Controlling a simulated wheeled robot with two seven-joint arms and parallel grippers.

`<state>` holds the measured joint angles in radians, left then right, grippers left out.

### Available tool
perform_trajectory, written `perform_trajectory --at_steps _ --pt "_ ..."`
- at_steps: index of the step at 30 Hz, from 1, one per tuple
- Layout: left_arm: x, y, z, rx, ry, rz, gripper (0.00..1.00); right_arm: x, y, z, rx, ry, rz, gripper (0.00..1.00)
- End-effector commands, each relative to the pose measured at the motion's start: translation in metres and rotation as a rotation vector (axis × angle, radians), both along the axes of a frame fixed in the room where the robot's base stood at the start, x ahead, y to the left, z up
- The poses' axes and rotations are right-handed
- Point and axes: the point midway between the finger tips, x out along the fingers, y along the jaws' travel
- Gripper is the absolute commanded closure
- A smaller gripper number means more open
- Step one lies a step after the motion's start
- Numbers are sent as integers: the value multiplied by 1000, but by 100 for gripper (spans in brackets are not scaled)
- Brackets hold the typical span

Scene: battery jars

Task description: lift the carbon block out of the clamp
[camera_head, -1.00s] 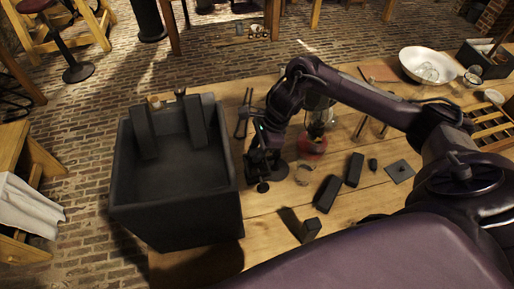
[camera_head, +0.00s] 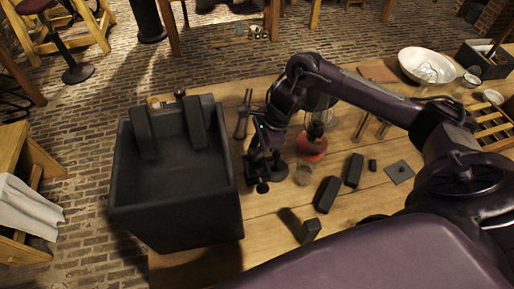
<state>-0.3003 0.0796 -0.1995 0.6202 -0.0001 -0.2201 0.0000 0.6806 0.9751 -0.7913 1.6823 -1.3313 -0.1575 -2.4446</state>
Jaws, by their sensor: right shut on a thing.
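My right gripper (camera_head: 260,166) reaches down just right of the large dark box, close above the table. It is shut on a dark thing, which I take to be the carbon block; the gripper hides most of it. Dark parts that look like the clamp (camera_head: 263,187) show right below the fingers, with a round dark base (camera_head: 279,171) beside them. Dark on dark, I cannot tell whether the block still touches the clamp. My left gripper is not in view.
The open dark box (camera_head: 178,215) stands left of my gripper. A red-based lamp (camera_head: 312,147), a glass jar (camera_head: 303,176) and dark blocks (camera_head: 327,194) stand to the right. A dark tool (camera_head: 242,116) lies behind. A white bowl (camera_head: 426,66) is far right.

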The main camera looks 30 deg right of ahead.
Motion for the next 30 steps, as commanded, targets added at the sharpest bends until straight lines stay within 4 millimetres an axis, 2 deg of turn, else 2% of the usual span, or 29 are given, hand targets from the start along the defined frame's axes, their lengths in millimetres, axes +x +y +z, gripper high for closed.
perform_trajectory --at_steps 30 --pt "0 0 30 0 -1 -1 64 1 0 54 -1 -3 1 100"
